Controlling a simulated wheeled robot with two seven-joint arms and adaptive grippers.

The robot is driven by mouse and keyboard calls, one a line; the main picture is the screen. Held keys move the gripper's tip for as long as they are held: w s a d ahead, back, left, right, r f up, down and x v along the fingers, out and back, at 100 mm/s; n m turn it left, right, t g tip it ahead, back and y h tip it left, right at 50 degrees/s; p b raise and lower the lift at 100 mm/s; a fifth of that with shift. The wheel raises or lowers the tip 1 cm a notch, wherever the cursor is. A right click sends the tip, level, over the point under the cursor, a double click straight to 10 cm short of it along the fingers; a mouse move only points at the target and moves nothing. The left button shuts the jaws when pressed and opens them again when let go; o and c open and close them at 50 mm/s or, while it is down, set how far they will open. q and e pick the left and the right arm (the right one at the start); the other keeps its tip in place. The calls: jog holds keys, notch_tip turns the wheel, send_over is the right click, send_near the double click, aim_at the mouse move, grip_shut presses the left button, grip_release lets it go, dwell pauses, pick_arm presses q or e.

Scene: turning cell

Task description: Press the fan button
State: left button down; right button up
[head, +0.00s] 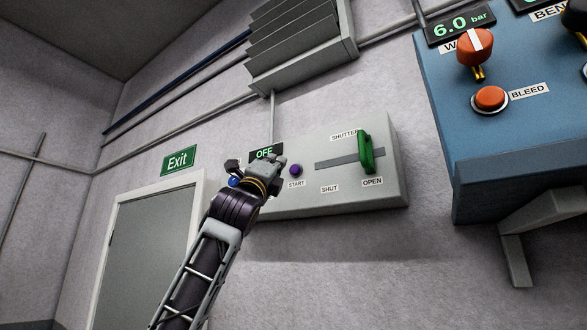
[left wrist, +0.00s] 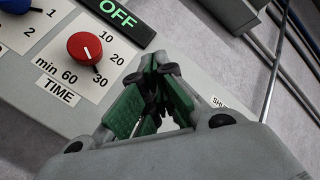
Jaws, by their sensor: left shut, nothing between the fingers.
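A grey wall panel (head: 352,190) carries a lit OFF display (head: 265,152). A purple round button (head: 296,170) labelled START sits on its face; no "fan" label is readable. My left gripper (head: 268,163) is in front of the panel, just left of that button and below the display, and covers part of the panel. In the left wrist view my left gripper (left wrist: 160,68) is shut, with nothing between its green-padded fingers. The START button does not show in that view. I cannot tell whether the fingertips touch the panel. My right gripper is not in view.
On the panel are a green shutter lever (head: 366,154) at the OPEN side, a red TIME knob (left wrist: 84,47) and a blue knob (head: 233,182). A louvred vent (head: 295,45) is above. A blue cabinet (head: 500,130) with BLEED button (head: 490,98) juts out at right.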

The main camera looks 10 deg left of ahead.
pick_arm(q)
jog(key=shift+w+d, duration=0.25)
jog(key=shift+w, duration=0.35)
jog(key=shift+w+d, duration=0.25)
jog(key=shift+w, duration=0.35)
jog(key=shift+w+d, duration=0.3)
jog(key=shift+w, duration=0.55)
dwell(2.4)
jog(key=shift+s+a, duration=0.1)
jog(key=shift+s, duration=0.05)
jog(key=shift+s+a+b, duration=0.2)
jog(key=shift+s+b, duration=0.2)
jog(key=shift+s, duration=0.25)
jog(key=s, duration=0.1)
jog(key=s+a+b, duration=0.1)
jog(key=s, duration=0.2)
jog(key=shift+s+a, duration=0.35)
dwell(0.6)
jog(key=shift+w+f, duration=0.1)
dwell(0.6)
